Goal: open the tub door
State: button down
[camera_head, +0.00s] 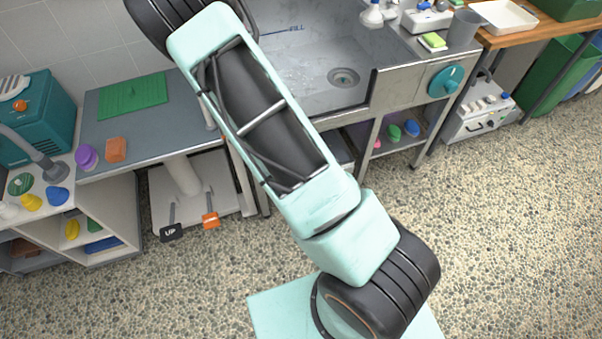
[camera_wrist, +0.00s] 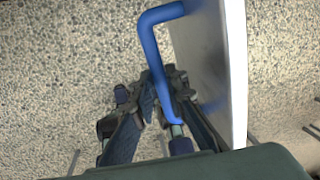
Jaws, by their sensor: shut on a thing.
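In the wrist view, a bent blue handle (camera_wrist: 152,45) is fixed to a grey panel (camera_wrist: 200,50) with a pale edge, which looks like the tub door. My gripper (camera_wrist: 163,88) is shut on the lower part of the handle. The panel stands just right of the fingers, with pebbled floor on both sides of it. In the head view, the grey metal tub (camera_head: 310,75) with a drain is behind my arm. My gripper, the handle and the door cannot be made out there, and my arm covers the tub's left part.
A teal round knob (camera_head: 445,82) sticks out from the tub's front right. A grooming table (camera_head: 130,120) with foot pedals (camera_head: 171,233) stands left of the tub. A wooden counter (camera_head: 520,35) is at the right. The pebbled floor (camera_head: 500,230) in front is clear.

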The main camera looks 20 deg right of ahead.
jog(key=shift+w, duration=0.1)
dwell(0.3)
jog(key=c, duration=1.9)
grip_release()
jog(key=shift+c, duration=0.2)
jog(key=shift+r, duration=0.1)
notch_tip(320, 180, up, 12)
jog(key=a, duration=0.2)
jog(key=shift+s+a, duration=0.15)
jog(key=shift+s, duration=0.05)
jog(key=shift+f, duration=0.2)
